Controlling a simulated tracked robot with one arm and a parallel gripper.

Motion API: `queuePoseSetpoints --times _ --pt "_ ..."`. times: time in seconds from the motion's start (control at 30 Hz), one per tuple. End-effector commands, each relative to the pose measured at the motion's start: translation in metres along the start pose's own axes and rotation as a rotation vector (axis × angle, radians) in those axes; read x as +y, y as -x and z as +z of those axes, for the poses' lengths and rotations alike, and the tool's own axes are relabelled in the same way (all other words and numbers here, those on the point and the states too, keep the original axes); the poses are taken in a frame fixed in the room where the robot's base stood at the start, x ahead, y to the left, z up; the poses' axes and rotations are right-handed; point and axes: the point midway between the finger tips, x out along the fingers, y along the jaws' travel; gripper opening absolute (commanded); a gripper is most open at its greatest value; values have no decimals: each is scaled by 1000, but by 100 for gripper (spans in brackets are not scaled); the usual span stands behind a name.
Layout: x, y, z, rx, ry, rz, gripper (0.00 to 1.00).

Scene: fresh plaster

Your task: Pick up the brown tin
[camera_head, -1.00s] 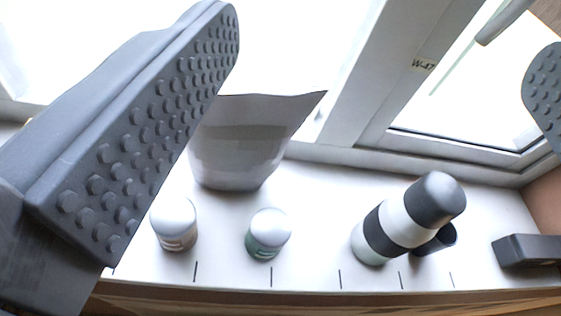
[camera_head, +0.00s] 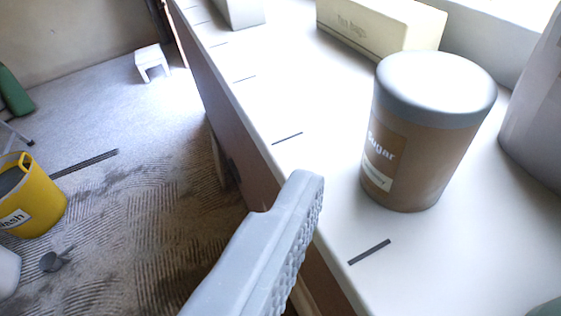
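The brown tin (camera_head: 418,150) stands upright on the white window sill, right of centre. It has a grey-white lid and a label reading "Sugar". One finger of my gripper (camera_head: 285,240) shows at the lower middle, its studded pad facing right, over the sill's front edge. The finger is left of the tin and apart from it. The other finger is out of the picture, and nothing shows held against the visible pad.
A cream box (camera_head: 382,27) lies behind the tin. A grey pot (camera_head: 537,110) stands close on its right, and a green edge shows at the lower right corner. The sill (camera_head: 320,105) is clear left of the tin. Below, a yellow bucket (camera_head: 45,200) and white stool (camera_head: 151,62) stand on the floor.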

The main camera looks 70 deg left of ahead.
Motion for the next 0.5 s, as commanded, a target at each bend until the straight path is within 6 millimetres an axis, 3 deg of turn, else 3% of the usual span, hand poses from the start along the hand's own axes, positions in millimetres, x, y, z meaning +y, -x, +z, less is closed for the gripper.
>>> queuePoseSetpoints --times 0.5 --pt "-2 -67 1 1 -6 -10 81"
